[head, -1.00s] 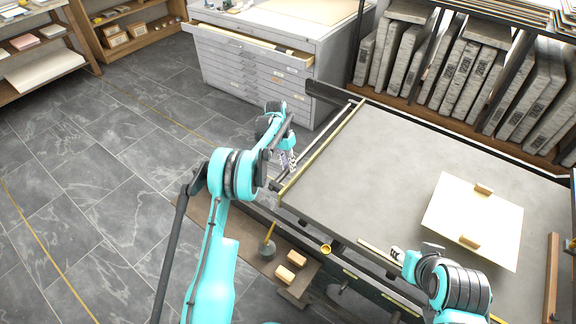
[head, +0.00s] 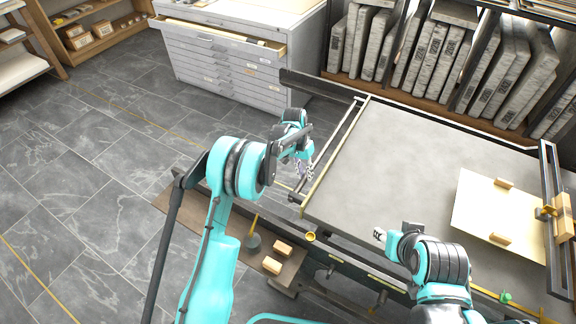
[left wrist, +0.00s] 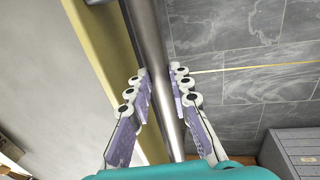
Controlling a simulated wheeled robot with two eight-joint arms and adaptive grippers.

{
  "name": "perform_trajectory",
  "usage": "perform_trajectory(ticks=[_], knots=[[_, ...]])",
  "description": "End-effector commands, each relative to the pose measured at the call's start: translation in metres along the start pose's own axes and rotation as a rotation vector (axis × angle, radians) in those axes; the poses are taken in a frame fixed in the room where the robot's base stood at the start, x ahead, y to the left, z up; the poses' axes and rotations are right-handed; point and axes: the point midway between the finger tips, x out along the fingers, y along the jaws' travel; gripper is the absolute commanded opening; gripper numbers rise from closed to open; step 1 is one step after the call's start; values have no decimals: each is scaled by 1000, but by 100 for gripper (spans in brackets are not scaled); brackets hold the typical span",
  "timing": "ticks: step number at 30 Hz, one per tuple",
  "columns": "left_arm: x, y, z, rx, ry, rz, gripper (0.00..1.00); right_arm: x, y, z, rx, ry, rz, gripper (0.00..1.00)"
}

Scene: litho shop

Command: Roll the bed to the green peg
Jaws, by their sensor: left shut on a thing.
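The bed (head: 385,165) is a wide grey slab with a brass-coloured rim, carrying a cream sheet (head: 478,218) with two wooden blocks. A metal bar runs along its left end. My left gripper (head: 304,172) is shut on this bar (left wrist: 160,75), which passes between its fingers in the left wrist view. The green peg (head: 505,297) stands on the front rail at lower right, well right of the bed's left end. A yellow peg (head: 310,236) is on the same rail near the bed's front left corner.
An upright frame (head: 552,185) with brass parts crosses the bed's right side. Stone slabs (head: 430,60) stand on a shelf behind. A grey drawer cabinet (head: 225,60) with an open top drawer is at the back left. A low shelf holds wooden blocks (head: 272,265). The tiled floor at left is clear.

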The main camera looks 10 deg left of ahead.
Motion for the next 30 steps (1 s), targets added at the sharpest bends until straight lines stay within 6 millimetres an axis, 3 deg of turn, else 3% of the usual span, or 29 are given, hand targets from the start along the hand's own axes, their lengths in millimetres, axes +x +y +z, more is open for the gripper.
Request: perform_trajectory(ticks=[6, 12, 28, 29, 30], knots=[[8, 39, 0, -2, 1, -5, 0, 0, 0, 0, 0, 0, 0, 40], [12, 59, 0, -3, 2, -5, 0, 0, 0, 0, 0, 0, 0, 40], [13, 65, -1, -6, 3, -6, 0, 0, 0, 0, 0, 0, 0, 40], [13, 65, -1, -6, 3, -6, 28, 0, 0, 0, 0, 0, 0, 40], [13, 65, -1, -6, 3, -6, 38, 0, 0, 0, 0, 0, 0, 40]])
